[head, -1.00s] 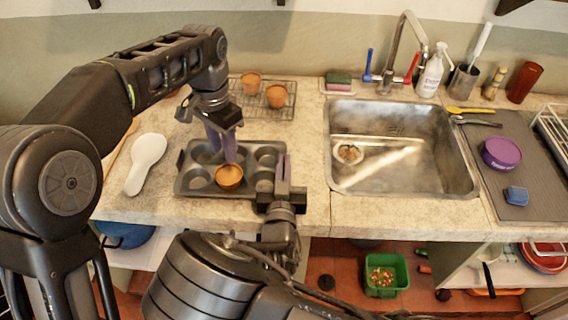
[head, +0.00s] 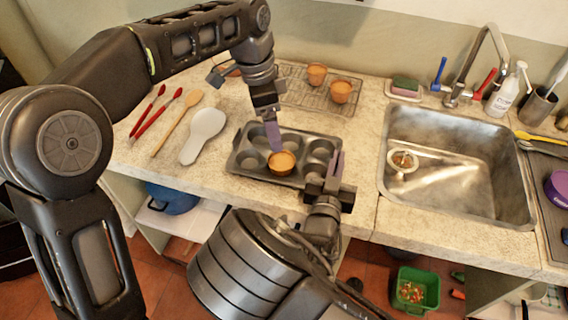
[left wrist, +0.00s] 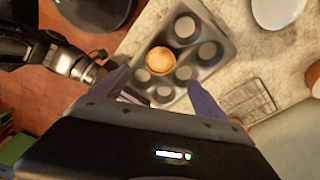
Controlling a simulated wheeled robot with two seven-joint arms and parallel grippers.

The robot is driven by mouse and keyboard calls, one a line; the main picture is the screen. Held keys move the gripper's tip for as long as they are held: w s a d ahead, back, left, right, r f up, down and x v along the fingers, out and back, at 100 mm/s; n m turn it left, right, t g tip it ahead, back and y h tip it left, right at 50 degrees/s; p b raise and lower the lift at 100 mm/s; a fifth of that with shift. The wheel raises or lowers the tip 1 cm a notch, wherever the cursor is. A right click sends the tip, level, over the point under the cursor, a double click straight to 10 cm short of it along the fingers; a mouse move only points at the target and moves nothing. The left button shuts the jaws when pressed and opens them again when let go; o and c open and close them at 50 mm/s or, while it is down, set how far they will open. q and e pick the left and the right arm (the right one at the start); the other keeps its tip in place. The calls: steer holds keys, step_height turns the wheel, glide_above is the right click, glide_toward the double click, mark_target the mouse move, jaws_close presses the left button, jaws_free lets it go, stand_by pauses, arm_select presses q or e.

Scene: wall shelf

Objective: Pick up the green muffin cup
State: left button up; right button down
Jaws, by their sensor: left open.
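No green muffin cup shows; the cups in view look orange-brown. One such muffin cup (head: 281,162) sits in a front compartment of the dark muffin tin (head: 240,166). My left gripper (head: 273,136) points down just above and behind this cup. In the left wrist view, the open fingers (left wrist: 160,88) lie either side of the line to the cup (left wrist: 160,60), which is still in the tin and not held. Two more orange-brown cups (head: 316,74) (head: 341,91) stand on the wire rack. My right gripper (head: 334,167) is at the tin's right end; its finger gap is unclear.
A white spoon rest (head: 203,135), a wooden spoon (head: 178,128) and red-handled utensils (head: 148,112) lie left of the tin. The wire rack (head: 300,97) is behind it. The sink (head: 450,175) is to the right. A green bin (head: 418,291) stands on the floor.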

arm_select(q)
steer(key=shift+f, duration=0.1)
glide_above(281, 159)
steer(key=f, duration=0.4)
steer(key=a+f, duration=0.1)
steer(key=f, duration=0.1)
steer(key=shift+s+f, duration=0.3)
steer(key=shift+w+d+f, duration=0.1)
steer(key=shift+d+f, duration=0.1)
steer(key=shift+f, duration=1.1)
steer(key=shift+w+d+f, duration=0.1)
steer(key=shift+d+f, duration=0.1)
steer(key=shift+f, duration=1.05)
steer(key=c, duration=1.4)
